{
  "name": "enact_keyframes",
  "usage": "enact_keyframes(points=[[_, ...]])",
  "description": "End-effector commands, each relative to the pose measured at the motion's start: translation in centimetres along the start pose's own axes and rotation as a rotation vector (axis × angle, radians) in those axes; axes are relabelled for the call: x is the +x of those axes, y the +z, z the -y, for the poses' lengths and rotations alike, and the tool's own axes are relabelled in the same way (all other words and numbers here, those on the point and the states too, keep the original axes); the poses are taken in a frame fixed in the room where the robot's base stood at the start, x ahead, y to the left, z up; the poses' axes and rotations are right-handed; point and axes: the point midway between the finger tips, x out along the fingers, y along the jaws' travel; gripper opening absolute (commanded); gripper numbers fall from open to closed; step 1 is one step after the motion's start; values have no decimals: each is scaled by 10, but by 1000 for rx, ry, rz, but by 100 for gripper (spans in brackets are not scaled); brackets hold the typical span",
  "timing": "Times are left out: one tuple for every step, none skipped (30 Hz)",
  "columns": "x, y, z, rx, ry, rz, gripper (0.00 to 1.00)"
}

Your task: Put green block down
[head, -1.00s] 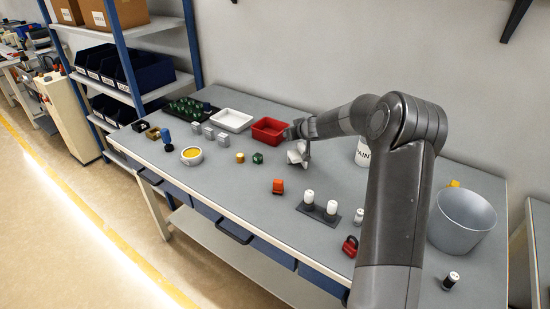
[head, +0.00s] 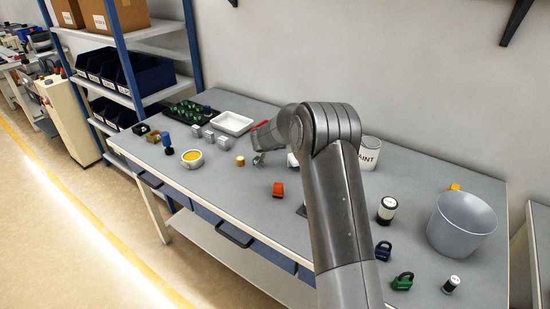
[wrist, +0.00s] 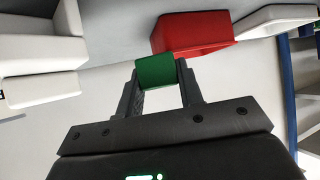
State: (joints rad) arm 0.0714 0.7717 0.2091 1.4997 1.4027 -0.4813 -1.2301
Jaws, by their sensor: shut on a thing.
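In the wrist view the green block (wrist: 156,71) sits between the two fingertips of my gripper (wrist: 160,84), which is shut on it. In the head view my gripper (head: 259,158) is small, low over the middle of the bench, just right of a yellow-orange cylinder (head: 240,161). The green block is hard to make out there. I cannot tell whether the block touches the bench top.
The bench (head: 215,185) has free room in front of my gripper. A red bin (wrist: 195,35) and white tray (head: 231,123) are behind.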

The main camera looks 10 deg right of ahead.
Motion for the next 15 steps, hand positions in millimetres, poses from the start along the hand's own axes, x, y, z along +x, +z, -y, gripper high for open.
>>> enact_keyframes(points=[[6, 9, 0, -2, 0, 3, 9], [9, 13, 0, -1, -1, 3, 9], [12, 17, 0, -1, -2, 2, 9], [13, 19, 0, 0, -2, 1, 9], [15, 21, 0, -1, -2, 0, 9], [16, 24, 0, -1, -2, 1, 9], [18, 26, 0, 0, -2, 1, 9], [20, 29, 0, -1, -2, 1, 9], [23, 34, 0, -1, -1, 2, 9], [26, 38, 0, -1, -2, 1, 9], [29, 42, 0, -1, -1, 2, 9], [32, 46, 0, -1, -2, 2, 9], [34, 49, 0, 0, -2, 2, 9], [35, 51, 0, 0, -2, 1, 9], [37, 53, 0, -1, -3, 0, 9]])
